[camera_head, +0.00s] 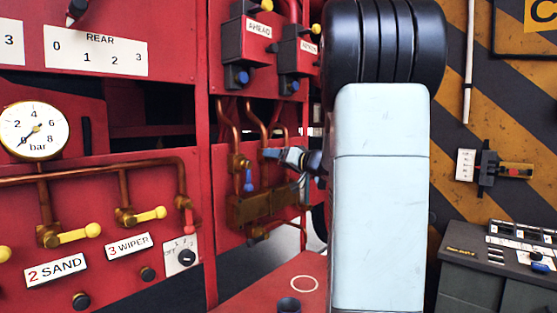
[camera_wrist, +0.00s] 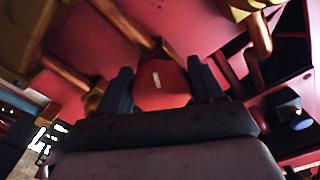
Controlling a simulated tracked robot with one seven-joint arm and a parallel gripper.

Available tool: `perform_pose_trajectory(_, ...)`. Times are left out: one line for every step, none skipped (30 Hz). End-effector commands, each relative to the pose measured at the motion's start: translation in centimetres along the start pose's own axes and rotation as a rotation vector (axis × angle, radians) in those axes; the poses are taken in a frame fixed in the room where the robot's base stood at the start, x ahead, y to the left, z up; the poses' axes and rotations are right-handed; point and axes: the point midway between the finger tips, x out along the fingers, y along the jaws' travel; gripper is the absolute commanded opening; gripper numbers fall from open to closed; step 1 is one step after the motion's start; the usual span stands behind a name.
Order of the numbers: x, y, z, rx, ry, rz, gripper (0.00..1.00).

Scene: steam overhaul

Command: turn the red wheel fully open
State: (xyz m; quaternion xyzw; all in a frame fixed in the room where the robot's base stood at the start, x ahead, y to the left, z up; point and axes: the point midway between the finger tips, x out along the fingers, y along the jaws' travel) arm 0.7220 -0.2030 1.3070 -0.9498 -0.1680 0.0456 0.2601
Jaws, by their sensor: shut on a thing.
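The red wheel (camera_wrist: 160,84), with a short white mark on its face, sits between the two dark fingers of my gripper (camera_wrist: 160,70) in the wrist view. The fingers are shut on it, one at each side. In the head view my gripper (camera_head: 272,155) reaches left from behind my pale arm to the copper pipes and brass fittings on the red panel. I cannot make out the wheel there; my gripper and arm cover that area.
A brass block (camera_head: 258,205) and a small blue handle (camera_head: 249,181) sit close below my gripper. Copper pipes (camera_head: 229,115) run just above. Left are a pressure gauge (camera_head: 34,131) and yellow-handled valves (camera_head: 80,234). A dark console (camera_head: 490,265) stands at right.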

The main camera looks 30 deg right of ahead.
Motion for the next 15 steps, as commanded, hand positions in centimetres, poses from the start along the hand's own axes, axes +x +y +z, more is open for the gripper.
perform_pose_trajectory(-0.02,0.36,0.47,-0.003,-0.008,0.007,0.36)
perform_pose_trajectory(-0.03,0.37,0.47,-0.008,-0.008,0.007,0.36)
perform_pose_trajectory(-0.03,0.38,0.45,-0.014,-0.008,0.007,0.36)
perform_pose_trajectory(-0.03,0.38,0.44,-0.017,-0.007,0.007,0.36)
perform_pose_trajectory(-0.04,0.38,0.43,-0.019,-0.007,0.007,0.36)
perform_pose_trajectory(-0.04,0.39,0.42,-0.022,-0.007,0.007,0.36)
perform_pose_trajectory(-0.04,0.39,0.41,-0.023,-0.007,0.007,0.36)
perform_pose_trajectory(-0.04,0.39,0.40,-0.023,-0.007,0.007,0.36)
perform_pose_trajectory(-0.05,0.40,0.38,-0.024,-0.006,0.008,0.36)
perform_pose_trajectory(-0.05,0.40,0.37,-0.024,-0.006,0.008,0.36)
perform_pose_trajectory(-0.05,0.40,0.36,-0.024,-0.006,0.008,0.36)
perform_pose_trajectory(-0.05,0.40,0.35,-0.024,-0.006,0.008,0.36)
perform_pose_trajectory(-0.05,0.40,0.34,-0.024,-0.006,0.008,0.36)
perform_pose_trajectory(-0.06,0.40,0.33,-0.024,-0.005,0.008,0.36)
perform_pose_trajectory(-0.06,0.40,0.31,-0.024,-0.005,0.008,0.36)
